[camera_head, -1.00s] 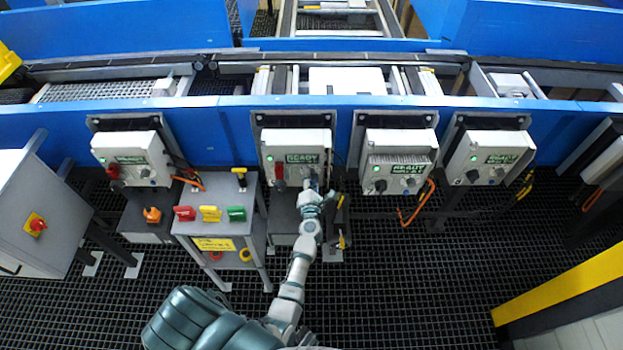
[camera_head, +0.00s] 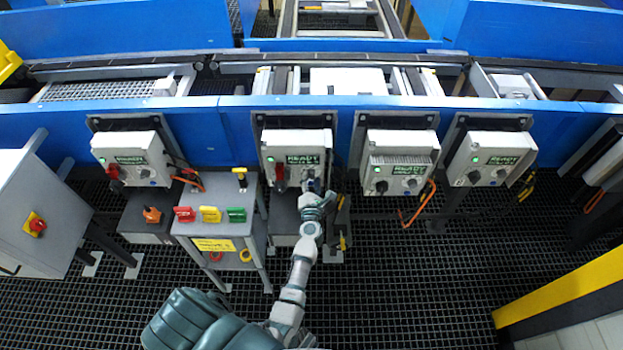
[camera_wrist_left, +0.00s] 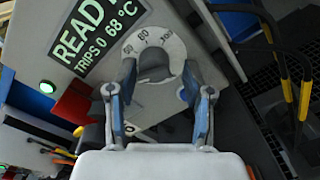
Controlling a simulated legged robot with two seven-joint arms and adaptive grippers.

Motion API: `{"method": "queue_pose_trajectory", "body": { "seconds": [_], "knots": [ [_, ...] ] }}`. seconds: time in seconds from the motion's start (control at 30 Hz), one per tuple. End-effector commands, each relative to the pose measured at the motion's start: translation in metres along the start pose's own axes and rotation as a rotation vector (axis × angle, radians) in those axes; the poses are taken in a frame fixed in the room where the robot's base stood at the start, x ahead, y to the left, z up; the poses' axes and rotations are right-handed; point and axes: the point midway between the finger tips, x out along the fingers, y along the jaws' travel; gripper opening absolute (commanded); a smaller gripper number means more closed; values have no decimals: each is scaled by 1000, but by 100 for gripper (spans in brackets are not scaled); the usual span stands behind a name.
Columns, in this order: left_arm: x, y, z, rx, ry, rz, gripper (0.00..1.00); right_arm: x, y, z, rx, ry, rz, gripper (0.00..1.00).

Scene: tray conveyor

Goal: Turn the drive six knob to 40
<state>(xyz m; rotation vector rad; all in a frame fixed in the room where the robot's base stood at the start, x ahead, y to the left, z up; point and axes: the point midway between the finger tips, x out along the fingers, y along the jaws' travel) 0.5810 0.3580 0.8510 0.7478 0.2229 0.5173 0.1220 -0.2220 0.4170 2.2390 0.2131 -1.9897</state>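The drive box (camera_head: 270,152) in front of me is white with a green lamp and a screen reading READY; no drive number is legible. Its grey knob (camera_wrist_left: 153,62) sits on a white dial (camera_wrist_left: 176,50) with marks including 60 and 100; the pointer's setting is unclear. My left gripper (camera_head: 312,190) is at this box's lower right, covering the knob in the head view. In the left wrist view, the gripper (camera_wrist_left: 158,88) is open, fingers on either side of the knob, with gaps seemingly visible. My right gripper is not in view.
A red switch handle (camera_head: 279,178) is just left of the knob. Similar drive boxes stand at left (camera_head: 133,157) and right (camera_head: 400,160), (camera_head: 490,157). Blue conveyor beams run behind.

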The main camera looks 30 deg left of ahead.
Motion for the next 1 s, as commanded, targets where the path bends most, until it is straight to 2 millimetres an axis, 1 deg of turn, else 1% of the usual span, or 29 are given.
{"method": "queue_pose_trajectory", "body": {
  "seconds": [0.17, 0.27, 0.37, 0.47, 0.7, 0.8, 0.9, 1.0],
  "knots": [
    [1, 3, 3, 0, -5, 5, 58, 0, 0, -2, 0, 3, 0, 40],
    [1, 4, 4, 0, -6, 6, 58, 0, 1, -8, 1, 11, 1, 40],
    [-4, 3, 3, -1, -6, 5, 58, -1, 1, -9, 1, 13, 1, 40],
    [-17, 2, 3, -1, -6, 5, 58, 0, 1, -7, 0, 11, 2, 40],
    [-71, 2, 1, 2, -4, 4, 58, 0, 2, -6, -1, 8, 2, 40],
    [-91, 1, 1, 2, -3, 3, 58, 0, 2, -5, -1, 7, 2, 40],
    [-105, 0, 1, 3, -3, 3, 58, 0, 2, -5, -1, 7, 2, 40],
    [-114, 0, 1, 1, -3, 4, 58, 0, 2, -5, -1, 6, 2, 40]
  ]
}}
